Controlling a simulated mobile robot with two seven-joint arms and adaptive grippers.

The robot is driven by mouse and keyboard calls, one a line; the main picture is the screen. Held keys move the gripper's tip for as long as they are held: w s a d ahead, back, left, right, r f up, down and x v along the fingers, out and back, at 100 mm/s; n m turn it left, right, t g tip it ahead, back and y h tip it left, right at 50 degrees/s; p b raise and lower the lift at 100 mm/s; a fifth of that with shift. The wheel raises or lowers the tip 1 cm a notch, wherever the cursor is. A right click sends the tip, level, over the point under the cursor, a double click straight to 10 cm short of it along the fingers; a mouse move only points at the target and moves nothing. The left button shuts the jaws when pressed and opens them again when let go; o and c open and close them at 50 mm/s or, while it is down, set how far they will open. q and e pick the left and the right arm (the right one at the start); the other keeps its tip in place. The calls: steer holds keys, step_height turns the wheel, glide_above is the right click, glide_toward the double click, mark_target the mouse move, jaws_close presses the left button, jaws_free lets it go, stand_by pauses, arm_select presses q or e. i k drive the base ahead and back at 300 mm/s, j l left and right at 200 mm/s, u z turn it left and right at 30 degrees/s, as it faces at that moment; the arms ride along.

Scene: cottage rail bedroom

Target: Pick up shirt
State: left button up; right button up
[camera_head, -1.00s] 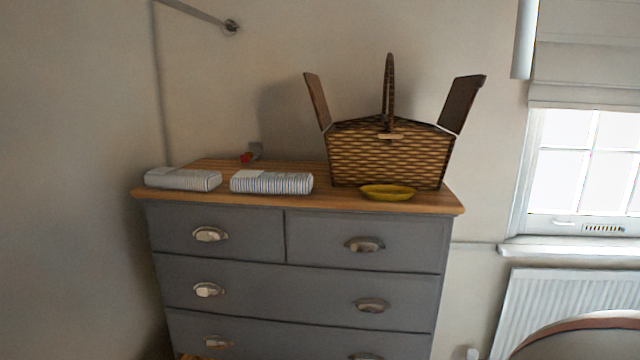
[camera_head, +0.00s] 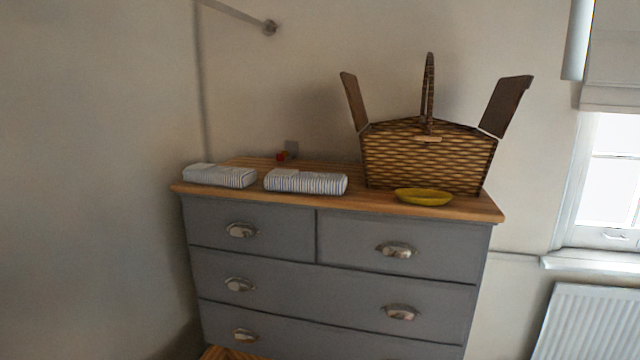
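Two folded striped cloth bundles that look like shirts lie on top of the grey dresser. One folded shirt (camera_head: 219,175) is at the left end of the top, pale with faint stripes. The other folded shirt (camera_head: 305,182) lies just right of it, white with dark blue stripes. I cannot tell which one the task means. Both lie flat and apart from each other. Neither of my grippers shows in the head view.
The grey dresser (camera_head: 258,268) has a wooden top. A wicker basket (camera_head: 428,163) with raised lids stands at its right, with a yellow dish (camera_head: 424,196) in front. A small red object (camera_head: 281,156) sits behind the shirts. A radiator (camera_head: 590,322) is at right.

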mark_target(279, 180)
steer(key=z, duration=0.4)
steer(key=j+z, duration=0.1)
steer(key=z, duration=0.25)
steer(key=j+z, duration=0.1)
steer(key=z, duration=0.7)
steer(key=j, duration=0.95)
steer(key=k, duration=0.05)
